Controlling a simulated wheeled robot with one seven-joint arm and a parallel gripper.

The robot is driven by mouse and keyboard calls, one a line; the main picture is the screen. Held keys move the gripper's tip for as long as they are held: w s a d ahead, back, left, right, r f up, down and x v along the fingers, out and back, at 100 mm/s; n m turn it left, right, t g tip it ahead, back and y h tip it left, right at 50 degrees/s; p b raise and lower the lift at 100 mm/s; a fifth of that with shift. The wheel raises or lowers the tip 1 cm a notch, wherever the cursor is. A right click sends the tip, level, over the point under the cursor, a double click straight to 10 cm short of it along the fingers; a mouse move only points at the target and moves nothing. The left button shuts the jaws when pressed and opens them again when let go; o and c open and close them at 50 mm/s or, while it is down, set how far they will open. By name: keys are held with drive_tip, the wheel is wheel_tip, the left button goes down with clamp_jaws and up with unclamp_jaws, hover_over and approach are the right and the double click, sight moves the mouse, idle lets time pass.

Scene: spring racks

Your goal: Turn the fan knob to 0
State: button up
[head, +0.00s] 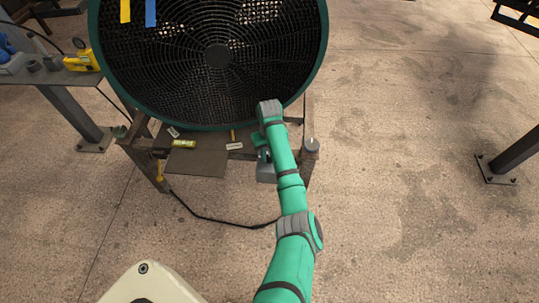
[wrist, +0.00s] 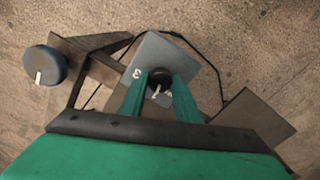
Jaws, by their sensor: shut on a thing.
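The fan (head: 215,60) is large and round with a dark grille and green rim, at the top of the head view. Its grey control box (head: 266,174) sits low under the rim, and it also shows in the wrist view (wrist: 152,50). The black fan knob (wrist: 160,77) is on that box, between the fingertips of my gripper (wrist: 161,80), which is shut on it. A white figure shows on the box left of the knob, and a white mark shows just below it. I cannot read the knob's setting. In the head view my arm mostly hides the knob.
A blue round cap with a white mark (wrist: 44,66) stands left of the box in the wrist view. A dark frame (head: 150,168) supports the fan, and a black cable (head: 225,221) runs along the floor. A table (head: 45,77) with a yellow tool is at left.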

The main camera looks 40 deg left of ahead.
drive_tip(key=n, duration=0.3)
drive_tip(key=shift+w+n, duration=0.1)
drive_tip(key=shift+n, duration=0.2)
drive_tip(key=shift+a+n, duration=0.1)
drive_tip(key=shift+n, duration=0.3)
drive_tip(key=n, duration=0.3)
drive_tip(key=shift+n, duration=0.4)
drive_tip(key=o, duration=1)
drive_tip(key=shift+o, duration=0.2)
wheel_tip(320, 180, up, 11)
